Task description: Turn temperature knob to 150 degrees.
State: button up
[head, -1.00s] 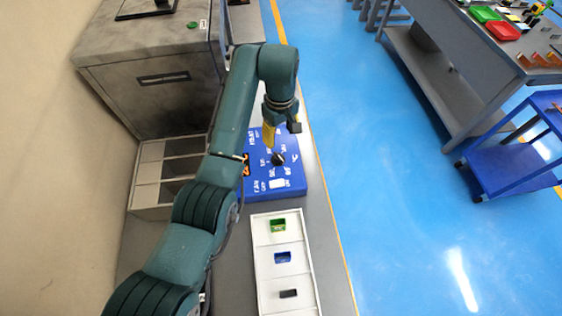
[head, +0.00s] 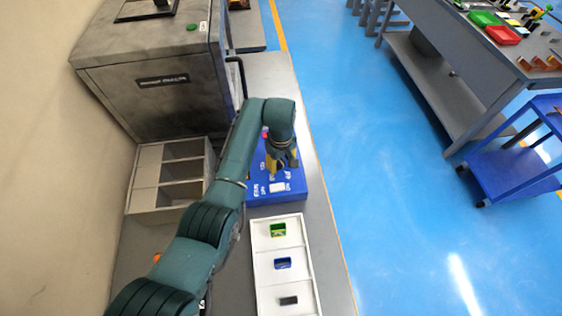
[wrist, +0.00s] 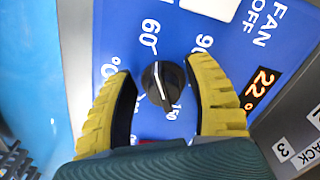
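The black temperature knob (wrist: 163,83) sits on the blue control panel (head: 262,200), which has white markings. In the wrist view, 60 is printed to the knob's upper left, 90 to its upper right and 150 just below it. A pale line runs lengthwise along the knob; I cannot tell which end is the pointer. My gripper (wrist: 160,70) has its two yellow fingers open, one on each side of the knob. A narrow gap shows at the left finger; contact at the right one is unclear. In the head view my gripper (head: 284,160) is over the panel and hides the knob.
An orange display (wrist: 262,88) reading about 22 and a FAN OFF label are on the panel. A white tray (head: 260,292) with green, blue and dark items lies in front. A grey divided bin (head: 145,165) and a large grey machine (head: 150,85) stand left.

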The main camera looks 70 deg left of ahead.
grip_shut()
